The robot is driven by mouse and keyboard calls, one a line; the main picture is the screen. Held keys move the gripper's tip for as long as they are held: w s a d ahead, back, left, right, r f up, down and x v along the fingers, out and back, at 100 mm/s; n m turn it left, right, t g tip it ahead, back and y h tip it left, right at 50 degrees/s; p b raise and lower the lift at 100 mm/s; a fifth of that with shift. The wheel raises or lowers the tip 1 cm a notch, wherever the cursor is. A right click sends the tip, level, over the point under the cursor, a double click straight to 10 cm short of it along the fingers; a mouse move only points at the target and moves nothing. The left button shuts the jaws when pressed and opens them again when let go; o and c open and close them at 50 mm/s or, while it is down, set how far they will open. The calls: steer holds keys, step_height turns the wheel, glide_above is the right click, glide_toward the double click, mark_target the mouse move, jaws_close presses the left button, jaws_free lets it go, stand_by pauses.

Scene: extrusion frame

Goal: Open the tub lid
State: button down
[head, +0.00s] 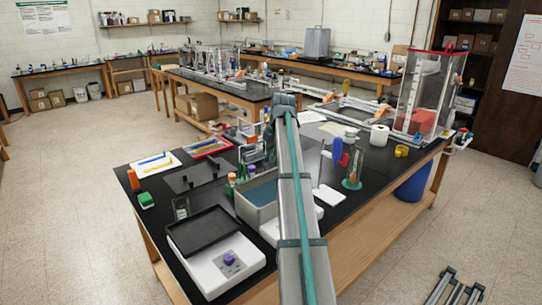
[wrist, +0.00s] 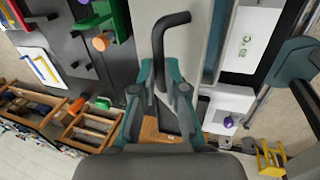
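The grey tub (head: 240,212) stands on the black bench in the head view. Its blue inside shows from above, so it is at least partly uncovered. My arm hides its right side. In the wrist view a pale grey panel, which looks like the tub lid (wrist: 200,40), carries a bent black handle (wrist: 172,20). My gripper (wrist: 161,72) has its teal fingers close on both sides of the handle's straight part and appears shut on it. The lid's exact tilt cannot be told.
A white device (head: 222,268) with a purple knob and a black tray (head: 203,232) stands in front of the tub. Left of the tub are a small glass beaker (head: 181,208) and a dark plate (head: 190,176). A glass cylinder (head: 353,170) and a paper roll (head: 379,135) stand right.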

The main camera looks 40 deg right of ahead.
steer(key=shift+w, duration=0.1)
stand_by(0.3)
steer(key=shift+w+r, duration=0.5)
steer(key=shift+w, duration=0.35)
steer(key=w+r+b, duration=0.1)
steer(key=w, duration=0.5)
steer(key=shift+a+r, duration=0.15)
steer(key=shift+r, duration=0.1)
steer(key=c, duration=1.4)
jaws_free()
steer(key=shift+o, duration=1)
steer(key=shift+f, duration=0.1)
steer(key=shift+r, duration=0.2)
steer(key=v, duration=1.1)
steer(key=shift+r, duration=0.3)
